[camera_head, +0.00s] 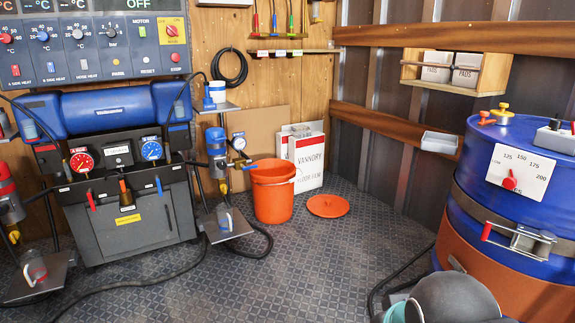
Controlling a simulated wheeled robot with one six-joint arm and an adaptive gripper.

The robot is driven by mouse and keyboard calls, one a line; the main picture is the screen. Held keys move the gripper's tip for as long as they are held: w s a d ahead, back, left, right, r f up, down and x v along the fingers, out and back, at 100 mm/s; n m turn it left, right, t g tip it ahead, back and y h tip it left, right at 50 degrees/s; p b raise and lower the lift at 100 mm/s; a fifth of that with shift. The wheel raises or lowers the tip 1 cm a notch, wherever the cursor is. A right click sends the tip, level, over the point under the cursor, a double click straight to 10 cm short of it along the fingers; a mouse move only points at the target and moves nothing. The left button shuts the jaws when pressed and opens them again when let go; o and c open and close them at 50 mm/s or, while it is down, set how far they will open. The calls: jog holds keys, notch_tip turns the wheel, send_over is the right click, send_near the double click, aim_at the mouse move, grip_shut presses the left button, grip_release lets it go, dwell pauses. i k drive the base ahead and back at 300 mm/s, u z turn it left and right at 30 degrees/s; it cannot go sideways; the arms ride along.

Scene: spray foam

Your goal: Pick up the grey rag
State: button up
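I cannot make out a grey rag anywhere in the head view. My gripper is not in view. A dark grey rounded shape at the bottom right edge looks like part of my own arm, and it hides some of the floor there.
An orange bucket (273,193) stands on the floor, its orange lid (328,206) lying beside it. A blue drum (500,190) with an orange band stands right. The spray machine (115,160) stands left. A wooden shelf (455,72) holds white boxes. The middle floor is clear apart from hoses.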

aim_at(301, 134)
jog(key=z, duration=0.2)
jog(key=i, duration=4.15)
jog(key=z, duration=0.05)
